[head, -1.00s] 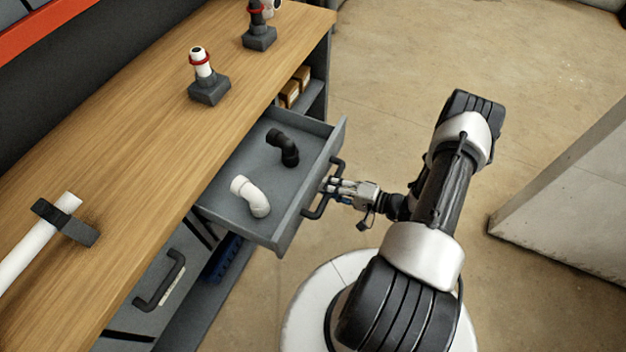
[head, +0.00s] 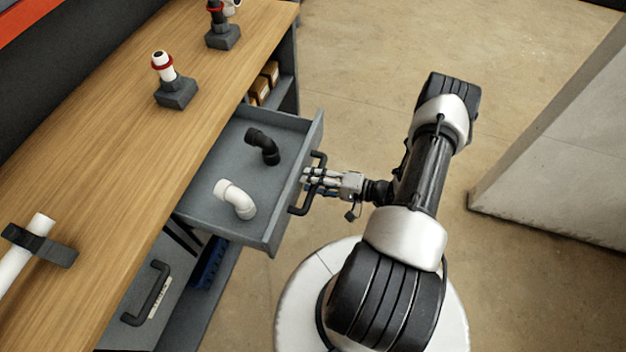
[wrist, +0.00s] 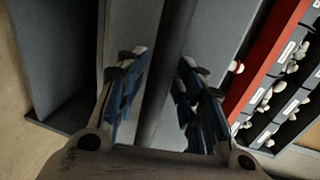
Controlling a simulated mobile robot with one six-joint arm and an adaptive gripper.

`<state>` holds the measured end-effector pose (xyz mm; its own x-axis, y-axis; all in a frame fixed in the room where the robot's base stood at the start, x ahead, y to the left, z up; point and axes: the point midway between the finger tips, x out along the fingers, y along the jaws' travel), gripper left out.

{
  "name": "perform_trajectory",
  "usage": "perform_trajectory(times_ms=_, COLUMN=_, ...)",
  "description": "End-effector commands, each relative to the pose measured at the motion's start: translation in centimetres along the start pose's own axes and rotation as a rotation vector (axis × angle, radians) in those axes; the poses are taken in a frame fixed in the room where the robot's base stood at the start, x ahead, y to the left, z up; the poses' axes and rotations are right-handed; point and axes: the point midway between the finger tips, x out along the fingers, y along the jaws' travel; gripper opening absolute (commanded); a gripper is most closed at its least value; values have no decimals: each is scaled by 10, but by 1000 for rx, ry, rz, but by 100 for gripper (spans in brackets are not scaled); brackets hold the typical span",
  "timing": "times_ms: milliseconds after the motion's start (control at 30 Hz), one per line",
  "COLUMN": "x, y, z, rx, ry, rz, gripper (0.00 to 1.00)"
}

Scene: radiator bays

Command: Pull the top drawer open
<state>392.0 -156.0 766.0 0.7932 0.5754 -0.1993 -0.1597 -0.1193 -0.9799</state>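The top drawer (head: 215,222) is a grey tray that stands well out from the workbench. Its dark bar handle (head: 294,210) is on the front face. My gripper (head: 309,180) is at this handle, with its fingers on either side of the bar. In the wrist view the dark handle bar (wrist: 172,60) runs between the blue-padded fingers, close against both, and the gripper looks shut on it. A white elbow pipe (head: 236,199) and a black elbow pipe (head: 263,146) lie inside the drawer.
The wooden bench top (head: 110,150) carries a white pipe in a clamp (head: 40,245) and two fittings on grey blocks. A lower handle (head: 150,296) and a blue bin (head: 210,264) are below. A pale wall block (head: 555,140) stands right; floor between is clear.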

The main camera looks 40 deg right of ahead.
Motion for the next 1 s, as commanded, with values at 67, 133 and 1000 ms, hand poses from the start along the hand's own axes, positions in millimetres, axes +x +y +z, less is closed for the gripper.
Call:
perform_trajectory(times_ms=67, x=0, y=0, z=0, rx=1, ry=0, rz=1, gripper=37)
perform_trajectory(times_ms=133, x=0, y=1, z=0, rx=1, ry=0, rz=1, gripper=37)
perform_trajectory(times_ms=1000, x=-113, y=1, z=0, rx=0, ry=2, rz=2, gripper=37)
